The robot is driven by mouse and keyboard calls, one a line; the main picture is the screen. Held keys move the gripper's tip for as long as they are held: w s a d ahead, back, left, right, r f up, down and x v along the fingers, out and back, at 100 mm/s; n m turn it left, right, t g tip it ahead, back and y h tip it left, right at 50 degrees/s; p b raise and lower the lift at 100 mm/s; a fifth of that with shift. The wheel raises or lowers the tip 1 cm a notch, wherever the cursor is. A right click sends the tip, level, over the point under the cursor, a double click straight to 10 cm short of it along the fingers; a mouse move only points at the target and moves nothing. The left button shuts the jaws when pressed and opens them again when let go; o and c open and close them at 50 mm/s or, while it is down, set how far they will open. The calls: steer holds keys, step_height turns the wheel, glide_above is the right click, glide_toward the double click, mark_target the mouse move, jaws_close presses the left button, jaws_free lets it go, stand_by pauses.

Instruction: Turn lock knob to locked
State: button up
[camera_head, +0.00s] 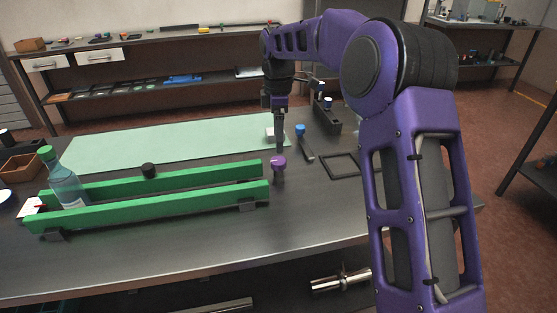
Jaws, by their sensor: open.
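A purple knob (279,161) stands upright at the right end of a pair of green rails (150,201) on the workbench. A black knob (149,170) sits by the rails farther left. I cannot tell from markings which one is the lock knob, or how it is turned. My gripper (280,148) points down just above and behind the purple knob in this view. It is open, but its fingers overlap in this view and the gap between them is hard to see. I cannot tell whether it touches the knob.
A clear bottle with a green cap (66,185) stands at the rails' left end. A pale green mat (160,143) lies behind the rails. A blue-capped item (300,131), a black frame (340,166) and a dark block (327,116) lie to the right. The bench front is clear.

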mark_target(278, 160)
step_height(278, 160, down, 7)
steer(key=shift+f+b, duration=0.1)
steer(key=shift+b, duration=0.35)
jaws_close()
